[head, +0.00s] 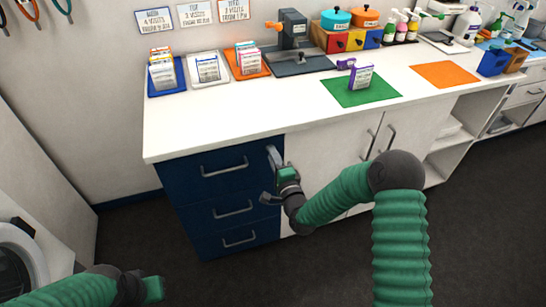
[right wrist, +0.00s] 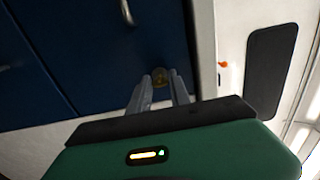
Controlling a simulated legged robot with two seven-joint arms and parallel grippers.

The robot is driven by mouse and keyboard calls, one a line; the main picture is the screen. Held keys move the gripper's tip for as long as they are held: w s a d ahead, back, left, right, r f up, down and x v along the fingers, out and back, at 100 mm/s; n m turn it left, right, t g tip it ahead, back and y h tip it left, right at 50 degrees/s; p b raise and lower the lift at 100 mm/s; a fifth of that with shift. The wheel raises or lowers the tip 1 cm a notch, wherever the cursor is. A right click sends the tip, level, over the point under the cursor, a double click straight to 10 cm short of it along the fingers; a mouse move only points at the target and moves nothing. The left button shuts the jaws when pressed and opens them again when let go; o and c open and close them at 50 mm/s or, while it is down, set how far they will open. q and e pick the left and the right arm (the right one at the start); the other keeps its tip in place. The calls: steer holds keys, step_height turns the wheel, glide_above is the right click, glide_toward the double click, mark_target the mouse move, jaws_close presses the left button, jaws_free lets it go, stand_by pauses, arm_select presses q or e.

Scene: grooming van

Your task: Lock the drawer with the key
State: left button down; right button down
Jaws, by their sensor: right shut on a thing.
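The dark blue drawer unit (head: 222,185) stands under the left end of the white counter, and its drawers look closed. My right gripper (head: 270,176) is at the right edge of the top drawer. In the right wrist view its two grey fingers (right wrist: 160,88) are shut around a small brass piece, the key (right wrist: 158,76), against the blue front. The key is mostly hidden by the fingers, and I cannot tell how far it is in the lock or how it is turned. My left gripper (head: 152,290) is low at the bottom left, with its fingers not clearly visible.
The white counter (head: 210,124) overhangs the drawers just above my right gripper. White cupboard doors (head: 330,155) with handles are to the right. A green mat (head: 361,88) with a purple-topped packet lies on the counter. The dark floor in front is clear.

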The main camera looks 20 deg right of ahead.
steer(key=shift+d+f, duration=0.1)
steer(key=shift+f, duration=0.05)
steer(key=c, duration=1.2)
jaws_free()
steer(key=s+p, duration=0.1)
steer(key=s, duration=1.5)
steer(key=shift+s+d+p, duration=0.3)
steer(key=shift+s+d, duration=0.05)
steer(key=shift+s, duration=0.05)
